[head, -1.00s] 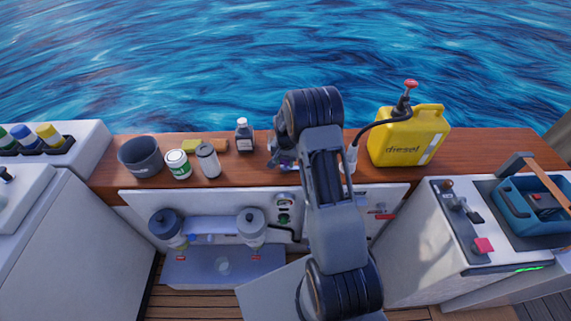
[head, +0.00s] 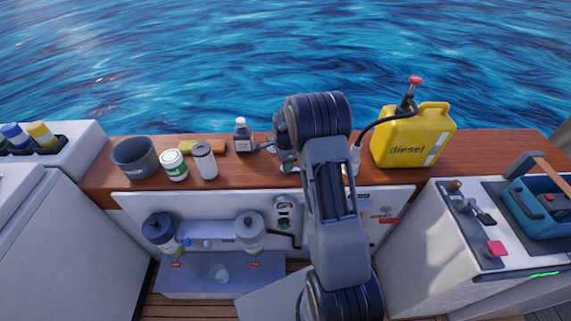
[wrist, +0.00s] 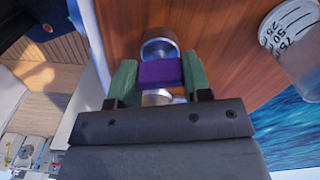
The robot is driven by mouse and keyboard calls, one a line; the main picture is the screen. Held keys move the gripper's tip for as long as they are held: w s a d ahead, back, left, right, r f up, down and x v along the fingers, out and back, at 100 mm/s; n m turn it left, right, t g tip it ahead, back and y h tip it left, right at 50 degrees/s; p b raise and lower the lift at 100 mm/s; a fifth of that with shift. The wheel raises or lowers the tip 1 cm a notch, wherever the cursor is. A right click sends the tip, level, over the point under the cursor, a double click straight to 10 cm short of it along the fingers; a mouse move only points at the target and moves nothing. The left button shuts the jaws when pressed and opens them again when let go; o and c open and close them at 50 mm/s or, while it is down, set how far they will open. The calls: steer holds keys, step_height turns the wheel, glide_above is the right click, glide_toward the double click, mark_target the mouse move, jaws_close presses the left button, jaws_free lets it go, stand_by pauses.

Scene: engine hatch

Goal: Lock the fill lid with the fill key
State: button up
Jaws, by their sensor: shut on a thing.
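In the wrist view, my gripper (wrist: 158,82) has its green fingers shut on a purple block, which appears to be the fill key (wrist: 160,73). Silver metal shows above and below the block. The round silver piece beyond it, apparently the fill lid (wrist: 158,47), sits at the wooden counter. The block overlaps this piece in the picture, so I cannot tell whether the key is seated in it. In the head view, my forearm hides much of the gripper, and the key cannot be made out.
The wooden counter (head: 92,178) holds a yellow diesel can (head: 408,140) with a hose pump, a dark bottle (head: 243,138), a grey pot (head: 133,157), a white can (head: 174,165) and a grey cylinder (head: 204,163). A clear measuring cup (wrist: 297,45) shows at right in the wrist view.

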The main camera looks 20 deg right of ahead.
steer(key=shift+m+b, duration=0.4)
steer(key=shift+m, duration=1.5)
steer(key=o, duration=0.9)
step_height(320, 180, up, 14)
steer(key=shift+f, duration=0.1)
